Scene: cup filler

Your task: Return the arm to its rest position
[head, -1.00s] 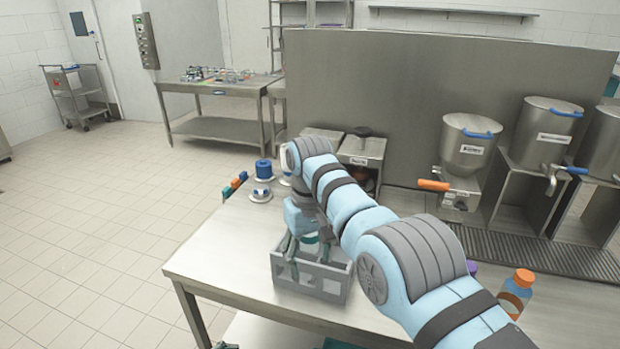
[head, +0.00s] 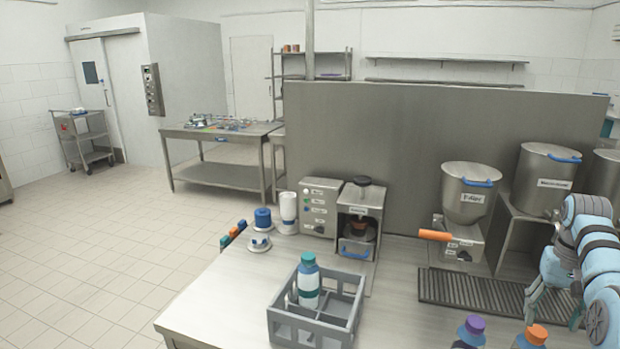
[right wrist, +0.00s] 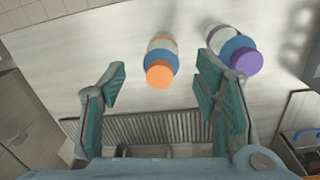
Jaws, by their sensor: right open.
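My right arm (head: 597,255) is at the right edge of the head view. Its gripper (head: 554,308) points down, open and empty, above the right part of the table. The right wrist view shows its two green-padded fingers spread wide. An orange-capped bottle (right wrist: 160,66) and a purple-capped bottle (right wrist: 238,52) stand beyond the fingers there, apart from them. My left gripper is not in view. A teal-capped bottle (head: 308,283) stands in a compartment of the grey crate (head: 318,330) on the table.
A drip grate (head: 470,292) lies in front of the dispenser hopper (head: 467,190) with an orange handle (head: 435,235). A sealing machine (head: 358,222) stands behind the crate. A blue spool (head: 263,218) is at the left. The table between crate and bottles is clear.

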